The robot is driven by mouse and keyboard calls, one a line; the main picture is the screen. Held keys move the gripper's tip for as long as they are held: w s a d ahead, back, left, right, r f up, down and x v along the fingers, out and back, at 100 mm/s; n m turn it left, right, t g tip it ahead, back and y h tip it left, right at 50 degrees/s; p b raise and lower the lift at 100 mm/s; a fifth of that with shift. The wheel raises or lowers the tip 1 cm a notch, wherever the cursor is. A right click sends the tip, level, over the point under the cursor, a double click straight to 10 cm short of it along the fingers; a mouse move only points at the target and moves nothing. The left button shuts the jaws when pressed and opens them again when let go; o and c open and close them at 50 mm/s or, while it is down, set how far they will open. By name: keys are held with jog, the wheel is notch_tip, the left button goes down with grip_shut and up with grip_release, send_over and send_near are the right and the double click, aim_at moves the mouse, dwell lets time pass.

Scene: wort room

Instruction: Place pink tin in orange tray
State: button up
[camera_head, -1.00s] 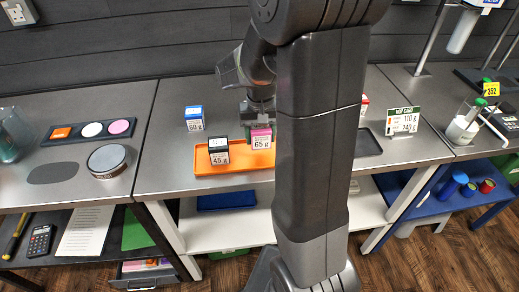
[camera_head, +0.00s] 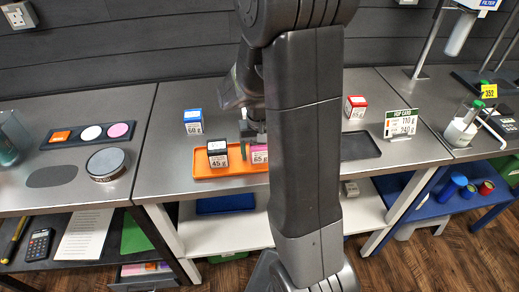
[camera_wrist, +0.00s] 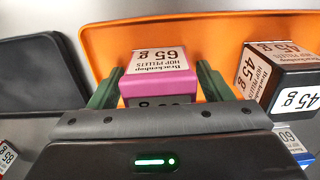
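The pink tin (camera_head: 259,154), labelled 65 g, is low at the orange tray (camera_head: 205,176), beside a black 45 g tin (camera_head: 217,154). In the wrist view the pink tin (camera_wrist: 158,86) is upright between the two green fingers of my gripper (camera_wrist: 159,84), which look closed against its sides. The orange tray (camera_wrist: 105,42) shows around and behind it. I cannot tell whether the tin's base touches the tray floor. In the head view my arm hides the tray's right end and part of the pink tin.
A blue 60 g tin (camera_head: 193,121) stands behind the tray. A red 85 g tin (camera_head: 355,107), a dark tray (camera_head: 359,146) and a hop card (camera_head: 400,123) are to the right.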

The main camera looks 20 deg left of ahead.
notch_tip(320, 180, up, 12)
jog(key=shift+r, duration=0.2)
dwell(0.4)
